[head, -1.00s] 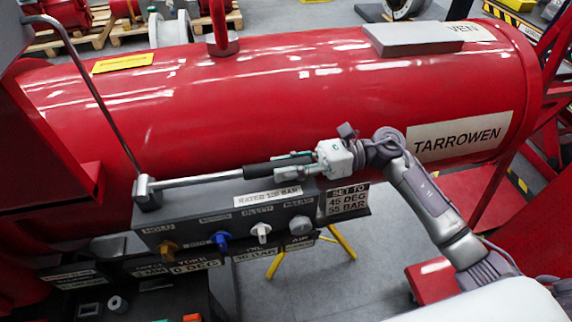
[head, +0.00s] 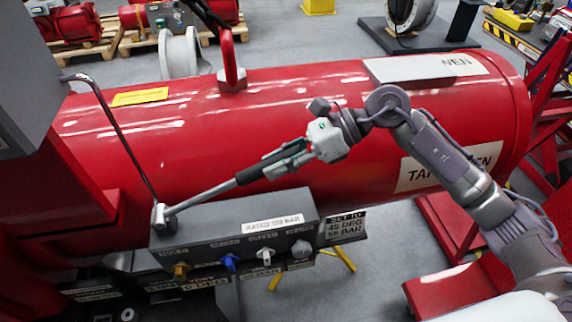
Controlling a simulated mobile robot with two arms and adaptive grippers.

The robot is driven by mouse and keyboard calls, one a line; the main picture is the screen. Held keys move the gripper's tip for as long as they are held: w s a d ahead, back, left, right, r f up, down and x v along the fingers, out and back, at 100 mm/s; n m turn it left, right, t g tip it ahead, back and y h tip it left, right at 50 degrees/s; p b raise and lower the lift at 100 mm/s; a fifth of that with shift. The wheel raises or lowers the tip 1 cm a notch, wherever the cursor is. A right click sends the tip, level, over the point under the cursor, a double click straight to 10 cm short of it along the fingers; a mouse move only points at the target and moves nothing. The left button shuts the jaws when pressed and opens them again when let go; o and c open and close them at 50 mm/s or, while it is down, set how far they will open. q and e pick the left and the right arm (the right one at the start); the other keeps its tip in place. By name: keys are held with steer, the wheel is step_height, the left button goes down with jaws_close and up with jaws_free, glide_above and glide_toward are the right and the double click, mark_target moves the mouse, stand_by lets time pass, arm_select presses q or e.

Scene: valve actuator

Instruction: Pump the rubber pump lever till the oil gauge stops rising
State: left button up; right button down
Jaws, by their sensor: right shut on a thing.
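The pump lever is a grey metal rod with a black rubber grip (head: 252,173). It pivots at the left end of a grey pump block (head: 200,225) and now slants up to the right. My right gripper (head: 290,160) is shut on the rubber grip near its outer end, above the block. The block's front carries a yellowish, a blue and a white fitting and a round grey knob (head: 301,249). I cannot make out an oil gauge or its reading. My left gripper is not in view.
A large red cylinder (head: 330,110) lies behind the lever, with a red lifting handle (head: 232,55) on top. A thin bent metal rod (head: 118,135) rises at the left.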

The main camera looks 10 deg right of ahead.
steer(key=shift+a+r, duration=0.15)
steer(key=shift+r, duration=0.3)
steer(key=c, duration=0.9)
jaws_free()
steer(key=shift+f, duration=0.1)
steer(key=v, duration=1.2)
